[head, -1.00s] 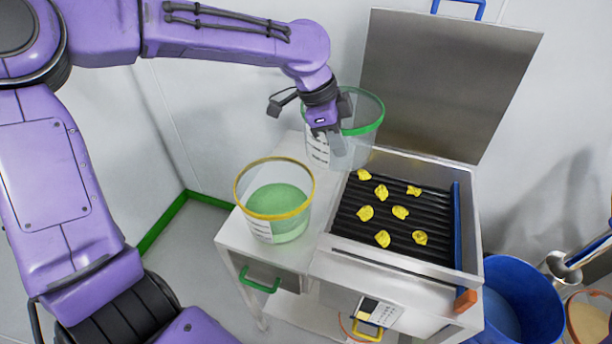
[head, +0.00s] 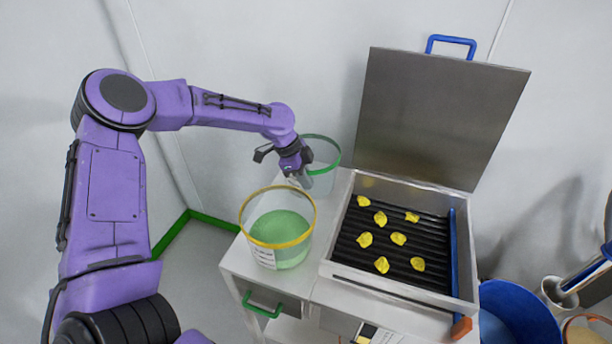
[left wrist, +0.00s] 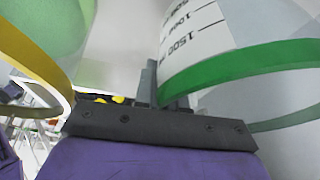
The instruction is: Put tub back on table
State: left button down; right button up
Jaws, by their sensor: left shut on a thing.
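A clear tub with a green rim (head: 334,163) is at the back left of the white table (head: 236,262), behind my left gripper. My left gripper (head: 306,182) is shut on this tub at its near side. In the left wrist view the green rim (left wrist: 240,66) and printed volume marks show close beside the fingers (left wrist: 163,92). The tub's base is hidden, so I cannot tell whether it touches the table. A second tub, with a yellow rim (head: 278,243) and green contents, stands upright on the table in front of it. My right gripper is not in view.
A steel box (head: 326,268) with its lid (head: 440,120) raised stands right of the tubs. Several yellow pieces (head: 398,239) lie on its black ribbed bed. A blue bin (head: 520,310) is at the lower right. The wall is close behind the table.

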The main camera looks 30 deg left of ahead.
pick_arm(q)
jog(key=shift+d, duration=0.1)
jog(key=c, duration=1.2)
grip_release()
jog(key=v, duration=1.2)
jog(key=shift+r+b, duration=0.15)
jog(key=shift+b, duration=0.15)
